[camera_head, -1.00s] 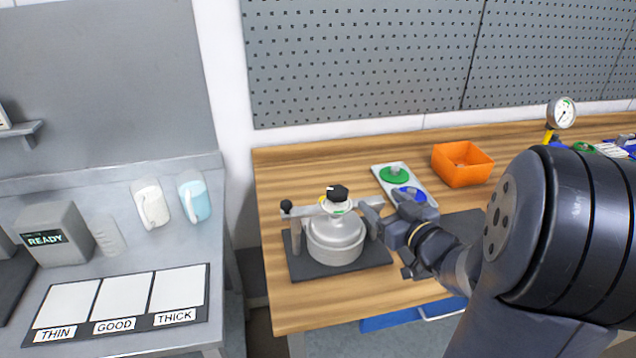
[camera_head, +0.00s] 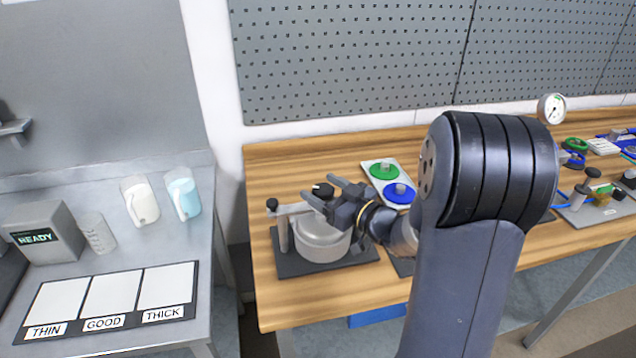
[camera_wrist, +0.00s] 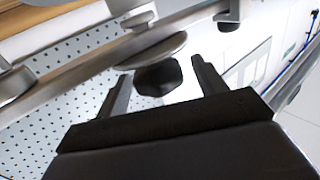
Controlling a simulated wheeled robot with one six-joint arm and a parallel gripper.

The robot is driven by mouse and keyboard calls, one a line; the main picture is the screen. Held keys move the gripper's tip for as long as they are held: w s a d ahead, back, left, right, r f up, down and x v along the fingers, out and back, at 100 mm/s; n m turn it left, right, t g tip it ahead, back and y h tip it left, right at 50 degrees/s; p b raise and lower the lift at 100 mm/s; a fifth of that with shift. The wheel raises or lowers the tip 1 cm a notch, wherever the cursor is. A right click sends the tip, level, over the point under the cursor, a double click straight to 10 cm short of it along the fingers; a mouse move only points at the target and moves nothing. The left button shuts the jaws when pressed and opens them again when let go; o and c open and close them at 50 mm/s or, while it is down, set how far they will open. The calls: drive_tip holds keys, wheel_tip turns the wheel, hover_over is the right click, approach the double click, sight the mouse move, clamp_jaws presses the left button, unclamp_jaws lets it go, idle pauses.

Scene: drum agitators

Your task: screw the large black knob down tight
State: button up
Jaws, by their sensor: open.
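The large black knob (camera_head: 323,190) sits on top of the clamp bar (camera_head: 297,208) over the metal pot (camera_head: 322,246). My gripper (camera_head: 324,191) is open beside the pot's top, its fingers reaching to the knob from the right. In the wrist view the knob (camera_wrist: 158,77) appears between the two fingertips (camera_wrist: 161,68), with a gap on each side; I see no contact. Whether the fingers are fully level with it is hard to tell. A smaller black knob (camera_head: 272,203) stands at the bar's left end.
The pot stands on a dark base plate (camera_head: 286,264) near the bench's left end. Behind my gripper lies a white tray (camera_head: 372,166) with a green disc (camera_head: 384,171) and a blue disc (camera_head: 399,194). Bare wood (camera_head: 285,305) lies in front.

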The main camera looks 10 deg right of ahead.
drive_tip(key=shift+x, duration=1)
drive_tip(key=c, duration=1)
